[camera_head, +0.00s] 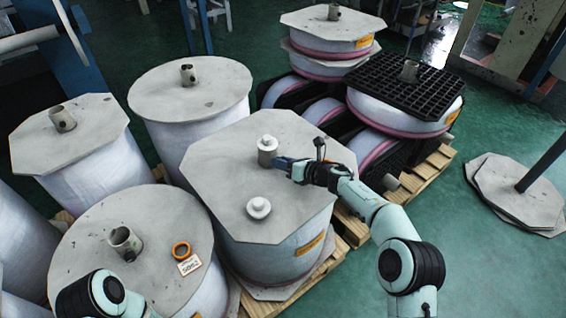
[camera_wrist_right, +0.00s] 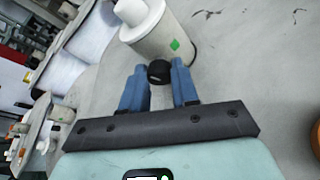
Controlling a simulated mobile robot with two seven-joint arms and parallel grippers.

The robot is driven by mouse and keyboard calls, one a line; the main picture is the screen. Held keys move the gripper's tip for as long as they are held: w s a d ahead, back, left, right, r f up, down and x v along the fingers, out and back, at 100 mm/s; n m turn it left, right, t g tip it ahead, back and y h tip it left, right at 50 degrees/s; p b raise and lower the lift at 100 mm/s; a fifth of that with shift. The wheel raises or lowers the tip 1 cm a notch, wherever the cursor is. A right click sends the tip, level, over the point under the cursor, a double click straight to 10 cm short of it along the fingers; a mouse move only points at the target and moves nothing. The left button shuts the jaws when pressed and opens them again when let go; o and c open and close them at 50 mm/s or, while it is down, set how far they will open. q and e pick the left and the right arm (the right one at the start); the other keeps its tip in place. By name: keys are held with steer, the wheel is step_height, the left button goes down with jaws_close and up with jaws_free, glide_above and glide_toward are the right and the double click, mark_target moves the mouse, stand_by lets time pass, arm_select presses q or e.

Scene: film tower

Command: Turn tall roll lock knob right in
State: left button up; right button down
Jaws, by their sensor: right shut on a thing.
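The tall roll (camera_head: 270,245) stands with a grey eight-sided plate on top. A grey cylinder with a white cap (camera_head: 267,150) rises from its core; in the right wrist view this cylinder (camera_wrist_right: 165,38) carries a green mark. A small black lock knob (camera_wrist_right: 159,70) sticks out from the cylinder's side. My right gripper (camera_head: 280,162) reaches in from the right beside the cylinder. In the right wrist view its blue fingers (camera_wrist_right: 160,84) stand either side of the knob and are shut on it. The fingers hide the knob in the head view. My left gripper is out of view.
A loose white-capped round piece (camera_head: 258,208) sits on the same plate. Other wrapped rolls (camera_head: 190,90) with core tubes stand close at the left. Stacked rolls with a black grid pallet (camera_head: 405,85) stand behind at the right.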

stand_by(0.3)
steer(key=c, duration=0.8)
jaws_free()
steer(key=shift+c, duration=0.2)
steer(key=v, duration=0.5)
steer(key=shift+s+d+r+p, duration=0.15)
steer(key=shift+r+p, duration=0.05)
steer(key=shift+p, duration=0.15)
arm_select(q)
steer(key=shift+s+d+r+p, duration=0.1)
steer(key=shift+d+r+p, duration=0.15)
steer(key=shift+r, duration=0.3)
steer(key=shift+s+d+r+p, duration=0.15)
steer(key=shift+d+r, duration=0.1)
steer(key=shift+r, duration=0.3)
arm_select(e)
steer(key=v, duration=0.7)
steer(key=shift+s+d, duration=0.25)
steer(key=shift+s, duration=0.05)
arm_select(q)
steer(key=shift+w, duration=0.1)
